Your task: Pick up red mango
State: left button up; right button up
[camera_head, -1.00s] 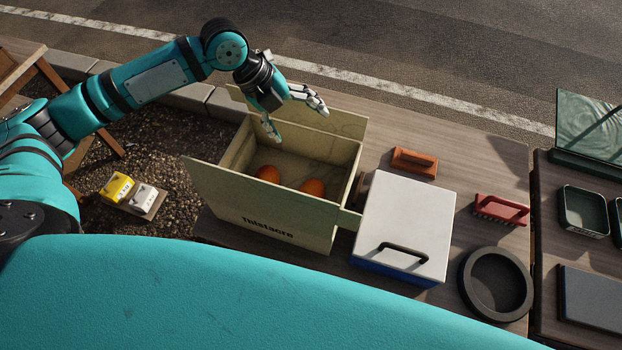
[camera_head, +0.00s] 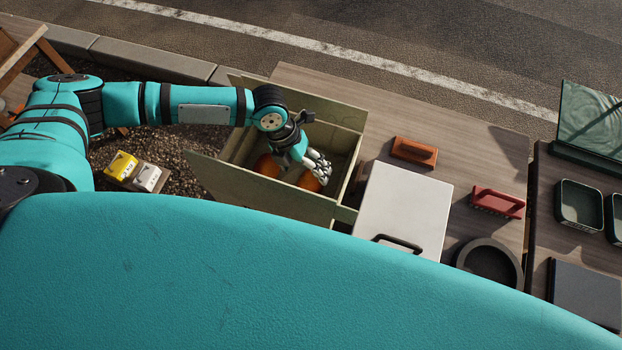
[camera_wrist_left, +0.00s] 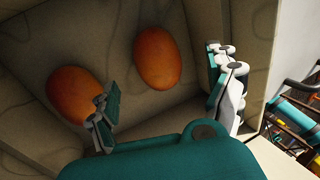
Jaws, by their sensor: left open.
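Two red-orange mangoes lie apart on the floor of an open cardboard box (camera_head: 228,190). In the head view the left mango (camera_head: 264,164) shows beside my wrist, and the right mango (camera_head: 311,181) is partly hidden by my fingers. The wrist view shows one mango (camera_wrist_left: 157,57) between and beyond the fingers, and the other mango (camera_wrist_left: 73,94) at the left, partly covered by a finger. My left gripper (camera_head: 318,166) is open and empty, pointing down into the box; its spread fingers also show in the wrist view (camera_wrist_left: 168,97). My right gripper is not in view.
A white-lidded cooler (camera_head: 405,205) stands right of the box. An orange brush-like block (camera_head: 414,151), a red brush (camera_head: 498,203) and a dark round dish (camera_head: 490,262) lie on the table. The box's raised flaps (camera_head: 320,105) surround its opening.

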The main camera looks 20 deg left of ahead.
aim_at(308, 177)
pick_arm(q)
jog(key=shift+s+d+f, duration=0.1)
jog(key=shift+d+f, duration=0.05)
jog(key=shift+f, duration=0.3)
jog(key=p+x, duration=0.2)
jog(key=x, duration=0.2)
jog(key=shift+f, duration=0.55)
jog(key=shift+c, duration=0.5)
jog(key=c, duration=0.9)
